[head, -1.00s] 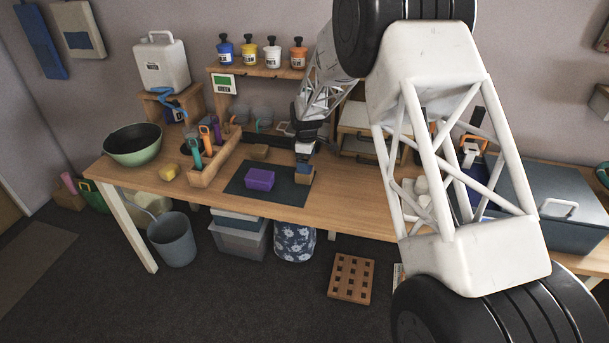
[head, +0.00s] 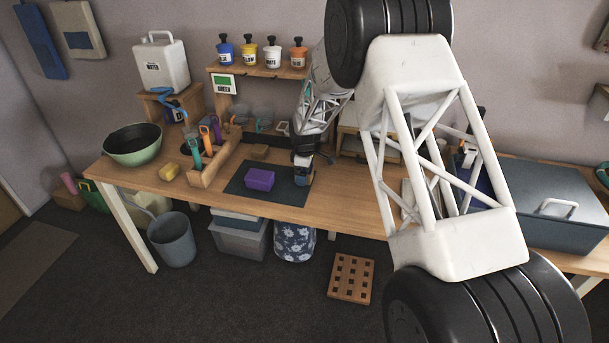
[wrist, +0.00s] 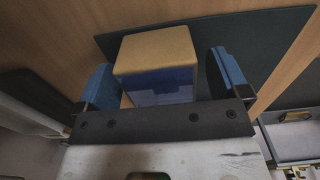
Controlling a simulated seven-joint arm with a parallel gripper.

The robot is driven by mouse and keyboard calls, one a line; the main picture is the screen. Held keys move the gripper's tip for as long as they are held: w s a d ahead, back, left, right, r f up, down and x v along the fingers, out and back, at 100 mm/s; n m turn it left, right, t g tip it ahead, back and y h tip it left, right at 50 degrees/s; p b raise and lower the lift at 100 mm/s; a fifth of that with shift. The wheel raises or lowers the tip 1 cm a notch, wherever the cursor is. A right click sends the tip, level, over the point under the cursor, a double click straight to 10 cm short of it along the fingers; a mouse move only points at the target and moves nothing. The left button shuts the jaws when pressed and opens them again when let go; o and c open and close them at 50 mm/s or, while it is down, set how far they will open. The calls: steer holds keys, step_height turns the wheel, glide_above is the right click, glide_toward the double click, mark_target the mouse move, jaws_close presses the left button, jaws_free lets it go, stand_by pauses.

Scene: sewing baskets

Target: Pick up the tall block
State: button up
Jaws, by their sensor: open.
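The tall block (wrist: 155,62) has a tan face and a dark blue-purple face in the wrist view. It sits between the two blue fingers of my gripper (wrist: 163,78). The fingers are open, one on each side of the block, with a gap visible at the right finger; at the left finger I cannot tell whether they touch. In the head view my gripper (head: 303,175) is low at the right end of the dark mat (head: 237,188) and hides most of the block.
A purple block (head: 260,180) lies on the mat left of my gripper. A shelf with several bottles (head: 258,70) is behind.

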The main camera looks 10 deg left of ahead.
steer(key=shift+f, duration=0.55)
steer(key=c, duration=1)
